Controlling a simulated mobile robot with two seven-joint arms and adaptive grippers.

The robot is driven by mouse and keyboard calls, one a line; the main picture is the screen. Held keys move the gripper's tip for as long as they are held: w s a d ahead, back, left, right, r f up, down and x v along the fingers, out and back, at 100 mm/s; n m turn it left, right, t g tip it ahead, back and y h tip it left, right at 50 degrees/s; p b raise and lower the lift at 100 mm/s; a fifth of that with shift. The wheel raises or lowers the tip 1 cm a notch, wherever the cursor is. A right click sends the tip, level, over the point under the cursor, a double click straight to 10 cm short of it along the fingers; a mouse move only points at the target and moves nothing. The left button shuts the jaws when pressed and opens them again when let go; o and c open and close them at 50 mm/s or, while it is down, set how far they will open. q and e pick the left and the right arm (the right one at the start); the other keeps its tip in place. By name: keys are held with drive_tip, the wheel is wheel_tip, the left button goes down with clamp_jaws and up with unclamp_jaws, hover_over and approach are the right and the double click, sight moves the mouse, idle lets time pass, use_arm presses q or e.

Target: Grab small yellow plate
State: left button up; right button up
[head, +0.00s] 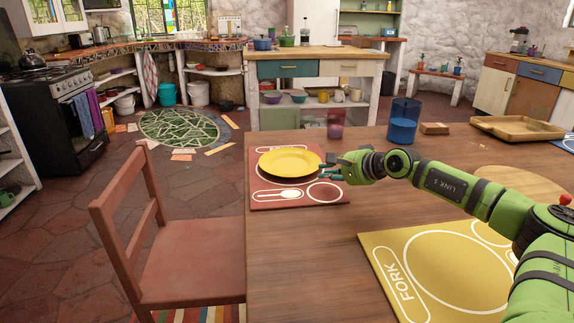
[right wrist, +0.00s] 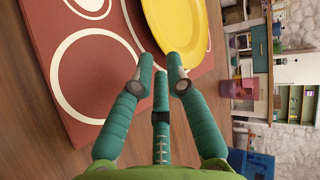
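The yellow plate (head: 290,162) lies on the red placemat (head: 262,198) at the far left corner of the wooden table. It also shows at the top of the right wrist view (right wrist: 178,28). My right gripper (head: 328,169) is at the plate's right edge, low over the placemat. In the right wrist view its green fingers (right wrist: 160,72) point at the plate's rim, with their tips apart and nothing held between them. I cannot tell whether a fingertip touches the rim. My left gripper is in neither view.
A blue cup (head: 403,122) and a pinkish cup (head: 335,124) stand behind my right arm. A wooden tray (head: 517,128) is at the back right. A yellow placemat (head: 392,262) lies in front. A chair (head: 190,262) stands left of the table.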

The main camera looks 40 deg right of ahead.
sight(315, 180)
drive_tip(key=shift+w+f, duration=0.1)
drive_tip(key=shift+w, duration=0.4)
drive_tip(key=shift+f+p+x, duration=0.2)
drive_tip(key=shift+p+x, duration=0.25)
drive_tip(key=shift+x, duration=1.7)
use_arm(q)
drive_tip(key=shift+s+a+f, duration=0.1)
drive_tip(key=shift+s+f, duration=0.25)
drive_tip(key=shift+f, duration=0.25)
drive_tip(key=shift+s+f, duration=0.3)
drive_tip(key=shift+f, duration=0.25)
use_arm(e)
drive_tip(key=shift+s+d+r, duration=0.1)
drive_tip(key=shift+d, duration=0.05)
clamp_jaws()
